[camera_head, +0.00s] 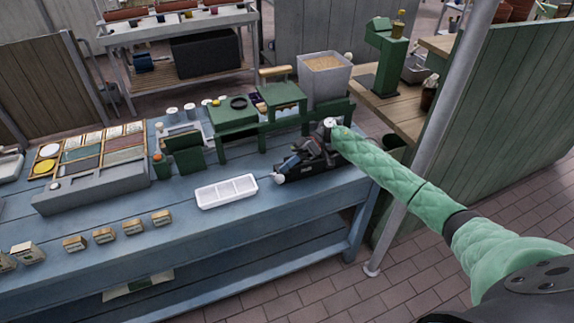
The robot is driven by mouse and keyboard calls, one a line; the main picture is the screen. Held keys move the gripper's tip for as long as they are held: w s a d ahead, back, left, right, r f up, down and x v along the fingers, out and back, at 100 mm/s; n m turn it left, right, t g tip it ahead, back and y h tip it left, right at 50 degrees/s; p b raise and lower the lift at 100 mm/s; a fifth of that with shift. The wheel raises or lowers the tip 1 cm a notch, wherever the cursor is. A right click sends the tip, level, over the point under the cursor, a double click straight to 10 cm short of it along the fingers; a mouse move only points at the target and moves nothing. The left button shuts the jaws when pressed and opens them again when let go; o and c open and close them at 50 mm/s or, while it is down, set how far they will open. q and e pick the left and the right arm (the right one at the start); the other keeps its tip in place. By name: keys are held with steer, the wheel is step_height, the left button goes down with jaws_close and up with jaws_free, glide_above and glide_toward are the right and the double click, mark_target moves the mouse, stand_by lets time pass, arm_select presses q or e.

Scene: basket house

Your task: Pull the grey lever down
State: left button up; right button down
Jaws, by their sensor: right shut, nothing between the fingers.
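My right arm comes in from the right in a green quilted sleeve. My right gripper (308,153) is a dark shape beyond the sleeve's end, low over a small black device (312,168) near the table's right end. The gripper is shut with nothing in it. Its fingertips blend with the dark device, so I cannot tell whether they touch it. A pale round knob (278,178) shows at the device's front left corner. I cannot clearly pick out the grey lever; the gripper and sleeve cover part of this area. My left gripper is out of view.
A white tray (226,191) lies left of the device on the blue table (150,240). Green stands (235,114) and a grain-filled bin (324,77) are behind it. Several small boxes line the front left. A grey post (440,130) rises behind my right arm.

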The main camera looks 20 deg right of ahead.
steer(key=s+f+n+t, duration=0.1)
steer(key=s+f, duration=0.1)
steer(key=shift+s+d+f+n, duration=0.1)
steer(key=shift+s+f+n, duration=0.2)
steer(key=shift+s+n, duration=0.1)
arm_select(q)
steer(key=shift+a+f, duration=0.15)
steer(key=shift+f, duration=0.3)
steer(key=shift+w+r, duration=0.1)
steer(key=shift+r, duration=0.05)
